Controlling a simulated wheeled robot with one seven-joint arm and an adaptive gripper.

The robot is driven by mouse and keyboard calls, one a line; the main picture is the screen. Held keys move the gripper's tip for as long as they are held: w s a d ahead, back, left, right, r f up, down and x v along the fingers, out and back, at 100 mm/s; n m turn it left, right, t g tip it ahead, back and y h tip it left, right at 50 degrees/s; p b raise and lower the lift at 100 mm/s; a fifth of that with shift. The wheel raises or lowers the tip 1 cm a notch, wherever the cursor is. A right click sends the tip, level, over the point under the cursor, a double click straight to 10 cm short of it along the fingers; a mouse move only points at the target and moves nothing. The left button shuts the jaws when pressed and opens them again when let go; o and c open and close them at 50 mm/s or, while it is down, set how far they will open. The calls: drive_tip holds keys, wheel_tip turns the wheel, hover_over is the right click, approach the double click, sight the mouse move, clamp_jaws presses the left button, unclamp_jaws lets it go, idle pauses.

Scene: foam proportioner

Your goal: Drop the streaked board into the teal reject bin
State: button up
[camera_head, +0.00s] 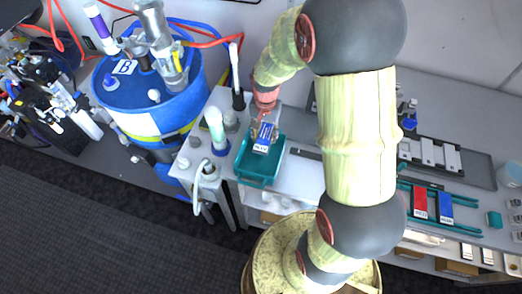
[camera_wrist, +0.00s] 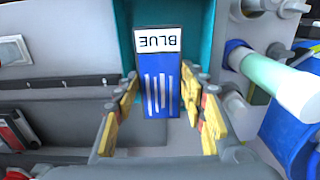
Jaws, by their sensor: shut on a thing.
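The streaked board (camera_head: 264,134) is a blue plate with white stripes and a white end label reading BLUE. It also shows in the wrist view (camera_wrist: 158,85), with the label at its far end. My gripper (camera_head: 266,113) is shut on the board, with yellow-padded fingers on both sides of it in the wrist view (camera_wrist: 163,118). The teal reject bin (camera_head: 257,181) stands on the bench under the board. Its teal inside also shows behind the board in the wrist view (camera_wrist: 203,40). The exact height of the board over the bin is hard to tell.
A blue drum (camera_head: 178,115) marked B stands to the left of the bin. A white-green cylinder (camera_head: 216,128) stands close to the bin's left side. To the right, a teal rack holds a red board (camera_head: 420,203) and another blue board (camera_head: 446,208).

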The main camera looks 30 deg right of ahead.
drive_tip(key=shift+f+b, duration=2)
drive_tip(key=shift+f, duration=0.85)
drive_tip(key=shift+s, duration=0.1)
drive_tip(key=o, duration=1.1)
drive_tip(key=shift+o, duration=0.7)
drive_tip(key=shift+r, duration=0.15)
wheel_tip(320, 180, up, 12)
drive_tip(key=shift+f, duration=0.1)
